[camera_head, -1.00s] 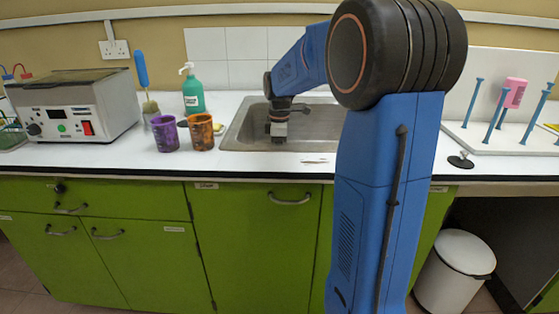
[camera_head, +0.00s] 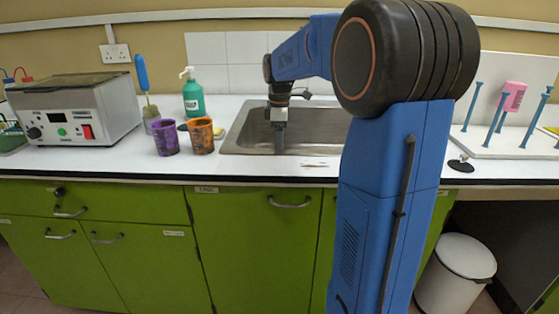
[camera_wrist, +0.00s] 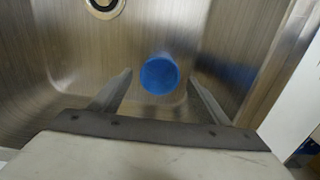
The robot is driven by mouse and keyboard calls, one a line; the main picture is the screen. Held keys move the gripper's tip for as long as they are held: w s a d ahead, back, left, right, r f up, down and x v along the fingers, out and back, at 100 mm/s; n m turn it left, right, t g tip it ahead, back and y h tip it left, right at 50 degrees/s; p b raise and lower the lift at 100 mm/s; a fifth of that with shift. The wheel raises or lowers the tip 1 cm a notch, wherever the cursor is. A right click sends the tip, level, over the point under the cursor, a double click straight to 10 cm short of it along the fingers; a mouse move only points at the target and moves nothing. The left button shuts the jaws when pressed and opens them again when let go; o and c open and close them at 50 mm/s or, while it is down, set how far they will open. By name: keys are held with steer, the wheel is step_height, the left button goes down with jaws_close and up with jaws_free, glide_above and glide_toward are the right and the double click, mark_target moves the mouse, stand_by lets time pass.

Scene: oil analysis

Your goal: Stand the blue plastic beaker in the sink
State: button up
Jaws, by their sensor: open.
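The blue plastic beaker (camera_wrist: 159,75) shows end-on as a blue round shape in the wrist view, in the steel sink (camera_wrist: 50,65). It looks upright, and its lower part is hidden. My gripper (camera_head: 279,146) points down over the sink's front left part in the head view. In the wrist view its two fingers are spread, one on each side of the beaker, with a visible gap to each. The beaker cannot be made out in the head view. The sink's rim (camera_head: 233,139) shows there.
A purple beaker (camera_head: 166,138) and an orange beaker (camera_head: 201,136) stand left of the sink. A green soap bottle (camera_head: 193,98) is behind them. A drying rack with pegs (camera_head: 500,140) stands at the right. The sink drain (camera_wrist: 104,6) is at the wrist view's top edge.

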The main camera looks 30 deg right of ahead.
step_height(320, 180, up, 6)
stand_by(0.4)
stand_by(0.3)
